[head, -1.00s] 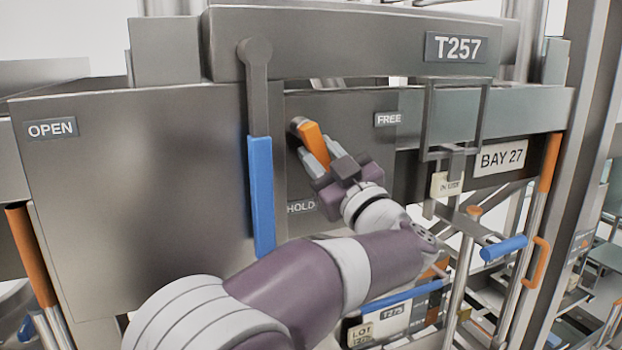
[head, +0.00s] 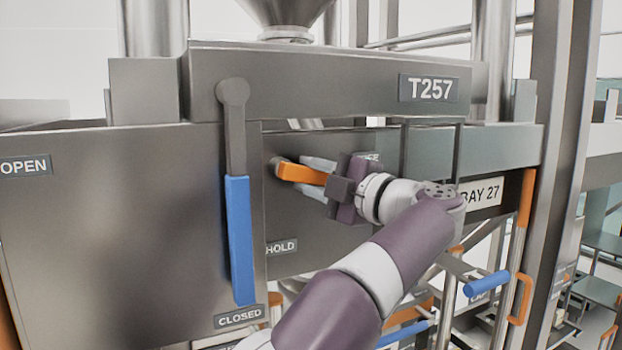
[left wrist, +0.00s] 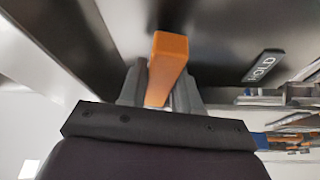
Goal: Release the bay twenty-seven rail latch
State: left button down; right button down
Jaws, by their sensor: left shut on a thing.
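The orange latch lever (head: 300,173) sits on the grey panel below the T257 sign (head: 433,89). It points right and slightly down from its pivot. My left gripper (head: 318,176) is shut on its outer end. In the left wrist view the orange lever (left wrist: 165,66) stands between the two grey fingers. The HOLD label (head: 281,247) is below the lever and also shows in the left wrist view (left wrist: 263,66). The FREE label is mostly hidden behind my gripper. The BAY 27 plate (head: 484,196) is partly covered by my arm. My right gripper is not in view.
A long blue-handled lever (head: 240,240) hangs straight down left of the latch, at the CLOSED label (head: 239,317). An OPEN label (head: 24,166) is at far left. A blue handle (head: 487,284) and an orange handle (head: 520,299) stick out at lower right.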

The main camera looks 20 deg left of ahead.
pick_arm(q)
jog(key=shift+r+n+g+h+p, duration=0.35)
jog(key=shift+r+n+p, duration=0.3)
jog(key=shift+n, duration=0.75)
jog(key=shift+r, duration=0.25)
jog(key=c, duration=1.2)
grip_release()
jog(key=o, duration=0.3)
jog(key=shift+w+a, duration=0.1)
jog(key=shift+w, duration=0.05)
jog(key=shift+w+a+f, duration=0.2)
jog(key=shift+w+f, duration=0.1)
jog(key=shift+w, duration=0.1)
jog(key=v, duration=1.2)
jog(key=shift+s+d+r+b, duration=0.2)
jog(key=shift+d+r+b, duration=0.05)
jog(key=shift+d+b, duration=0.1)
